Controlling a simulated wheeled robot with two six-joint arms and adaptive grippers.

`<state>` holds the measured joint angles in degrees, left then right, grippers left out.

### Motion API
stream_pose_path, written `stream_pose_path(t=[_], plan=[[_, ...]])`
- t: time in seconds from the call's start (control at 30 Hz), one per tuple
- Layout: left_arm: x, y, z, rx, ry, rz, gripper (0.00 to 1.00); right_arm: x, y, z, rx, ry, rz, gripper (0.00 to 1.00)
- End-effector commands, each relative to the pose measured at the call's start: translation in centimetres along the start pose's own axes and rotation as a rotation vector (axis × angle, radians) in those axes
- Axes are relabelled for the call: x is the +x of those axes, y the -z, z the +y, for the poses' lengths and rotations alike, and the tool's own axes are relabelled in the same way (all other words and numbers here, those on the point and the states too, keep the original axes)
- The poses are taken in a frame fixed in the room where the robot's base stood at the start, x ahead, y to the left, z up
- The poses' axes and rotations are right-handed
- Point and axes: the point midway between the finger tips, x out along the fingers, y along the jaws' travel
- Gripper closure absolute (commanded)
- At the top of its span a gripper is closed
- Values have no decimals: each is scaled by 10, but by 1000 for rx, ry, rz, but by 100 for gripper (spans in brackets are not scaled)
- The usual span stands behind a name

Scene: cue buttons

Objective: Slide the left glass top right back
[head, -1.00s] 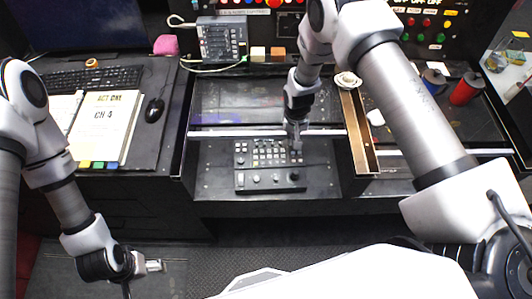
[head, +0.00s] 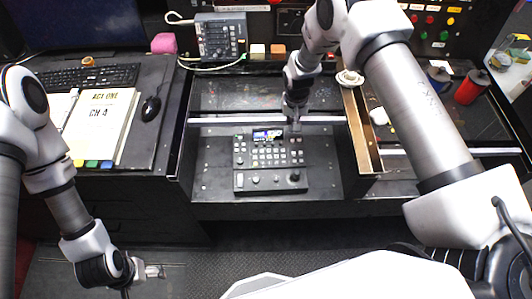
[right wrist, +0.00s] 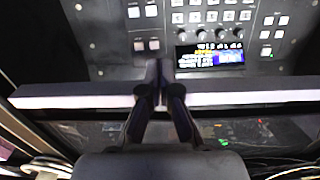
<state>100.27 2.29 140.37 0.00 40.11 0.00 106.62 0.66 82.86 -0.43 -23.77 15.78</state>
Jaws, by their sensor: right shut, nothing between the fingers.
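The left glass top (head: 228,94) is a dark see-through pane with a pale bar (head: 225,121) along its front edge. It covers the back of the left bay, and the front of the bay is uncovered. My right gripper (head: 293,125) is shut and empty at the bar, right of its middle. In the right wrist view, the fingertips (right wrist: 158,70) reach across the bar (right wrist: 240,97) to its console side; whether they touch it I cannot tell. My left gripper (head: 154,271) hangs low at the left, away from the glass; its jaw opening is unclear.
A button console with a lit display (head: 268,160) sits in the uncovered bay. A wooden divider (head: 362,135) stands right of it, with a second glass-topped bay beyond. A binder (head: 101,125), mouse (head: 151,108) and keyboard (head: 95,77) lie on the left desk.

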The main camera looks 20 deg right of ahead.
Motion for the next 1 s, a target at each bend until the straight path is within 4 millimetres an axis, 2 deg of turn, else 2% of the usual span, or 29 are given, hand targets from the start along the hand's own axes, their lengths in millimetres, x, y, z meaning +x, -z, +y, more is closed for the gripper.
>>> stream_pose_path(t=[0.5,0.87,1.0], plan=[[31,0,0,0,0,0,14,2,38,0,1,1,5,100],[32,0,0,0,0,0,14,-1,40,0,1,0,2,100],[38,0,0,0,0,0,14,2,46,0,1,1,4,100]])
